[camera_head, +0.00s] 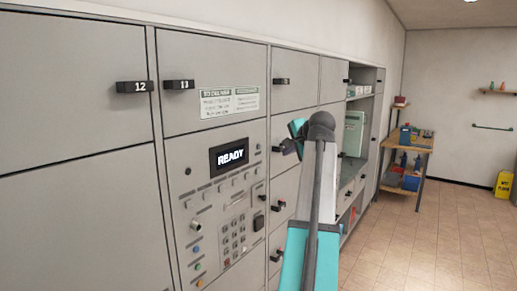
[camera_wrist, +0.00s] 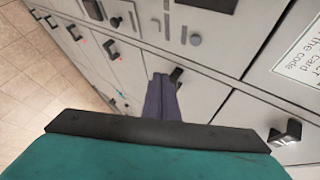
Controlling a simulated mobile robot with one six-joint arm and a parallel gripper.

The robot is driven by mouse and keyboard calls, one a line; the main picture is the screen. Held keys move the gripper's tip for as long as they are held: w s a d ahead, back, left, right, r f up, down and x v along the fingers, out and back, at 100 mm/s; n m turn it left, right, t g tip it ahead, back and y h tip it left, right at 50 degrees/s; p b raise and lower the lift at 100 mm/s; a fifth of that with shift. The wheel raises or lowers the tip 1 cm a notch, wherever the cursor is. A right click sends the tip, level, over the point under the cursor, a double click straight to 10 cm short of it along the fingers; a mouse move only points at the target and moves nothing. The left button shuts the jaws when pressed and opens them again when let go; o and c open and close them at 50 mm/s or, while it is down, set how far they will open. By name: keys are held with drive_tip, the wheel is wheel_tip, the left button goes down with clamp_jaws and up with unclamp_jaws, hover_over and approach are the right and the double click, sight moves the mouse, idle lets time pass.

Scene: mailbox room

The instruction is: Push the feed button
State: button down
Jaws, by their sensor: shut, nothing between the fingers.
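The grey control panel in the locker wall carries a dark display (camera_head: 229,156) reading READY. Below it are a row of small buttons (camera_head: 221,193), a keypad (camera_head: 234,238) and several coloured round buttons (camera_head: 197,265) at lower left. The labels are too small to read, so I cannot tell which is the feed button. My gripper (camera_wrist: 161,80) is shut and empty, its dark fingers in front of the locker doors in the wrist view. In the head view its teal body (camera_head: 297,128) is right of the panel, partly hidden by my arm. I cannot tell whether the fingertips touch anything.
Black door handles (camera_head: 282,81) stick out from the lockers, one (camera_wrist: 177,73) showing right beside my fingers. A notice (camera_head: 229,102) is above the display. Open shelves (camera_head: 352,175) and a wooden table (camera_head: 408,143) stand farther right.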

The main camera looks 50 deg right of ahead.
drive_tip(key=w, duration=0.8)
drive_tip(key=shift+w+b, duration=0.25)
drive_tip(key=shift+b, duration=0.1)
drive_tip(key=shift+w, duration=0.25)
idle(1.9)
drive_tip(key=shift+w, duration=0.25)
drive_tip(key=shift+w, duration=0.35)
idle(1.3)
drive_tip(key=shift+s+p, duration=0.15)
drive_tip(key=shift+p, duration=0.15)
drive_tip(key=shift+s, duration=0.65)
drive_tip(key=shift+s, duration=0.1)
drive_tip(key=shift+s+p, duration=0.6)
drive_tip(key=shift+s, duration=1.8)
